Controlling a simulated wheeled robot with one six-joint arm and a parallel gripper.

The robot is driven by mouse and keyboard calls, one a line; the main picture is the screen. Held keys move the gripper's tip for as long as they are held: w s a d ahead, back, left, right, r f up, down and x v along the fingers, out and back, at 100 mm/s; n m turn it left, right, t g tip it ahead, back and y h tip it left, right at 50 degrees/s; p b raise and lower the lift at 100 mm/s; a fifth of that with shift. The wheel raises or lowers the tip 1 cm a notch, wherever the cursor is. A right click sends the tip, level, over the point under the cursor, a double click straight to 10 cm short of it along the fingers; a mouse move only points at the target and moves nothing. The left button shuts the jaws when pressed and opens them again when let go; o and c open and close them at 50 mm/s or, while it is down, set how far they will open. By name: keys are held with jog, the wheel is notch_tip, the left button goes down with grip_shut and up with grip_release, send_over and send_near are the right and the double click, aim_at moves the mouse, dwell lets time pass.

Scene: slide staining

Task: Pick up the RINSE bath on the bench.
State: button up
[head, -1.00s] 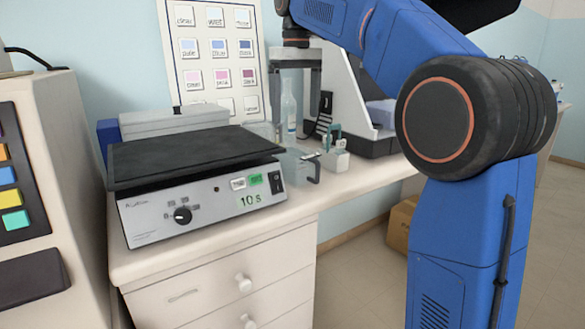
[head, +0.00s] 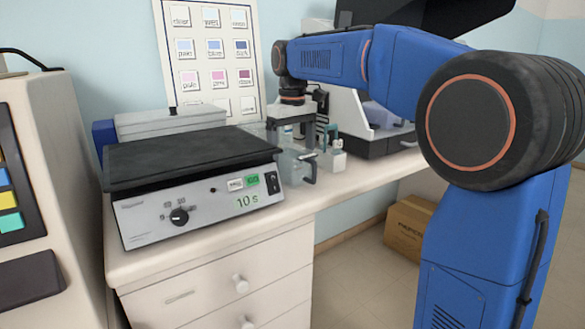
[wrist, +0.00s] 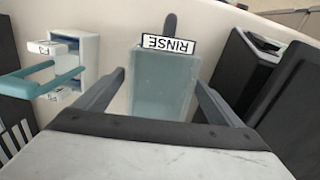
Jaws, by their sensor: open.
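The RINSE bath (wrist: 160,88) is a translucent pale blue-grey container with a white RINSE label and a dark handle at its far end in the wrist view. It stands on the bench (head: 350,179), and in the head view the bath (head: 295,166) is right of the stirrer-like box with the 10 s display. My gripper (wrist: 160,98) is open, with one dark finger on each side of the bath in the wrist view. In the head view my gripper (head: 292,133) points down over the bath. Whether the fingers touch its walls cannot be told.
A white holder with a teal handle (wrist: 68,75) stands close on the left in the wrist view. The flat-topped device (head: 200,190) is close left of the bath in the head view. A white and black instrument (head: 365,130) stands behind right.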

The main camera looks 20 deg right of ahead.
jog(key=shift+f, duration=1.3)
jog(key=shift+c, duration=0.6)
jog(key=c, duration=1.6)
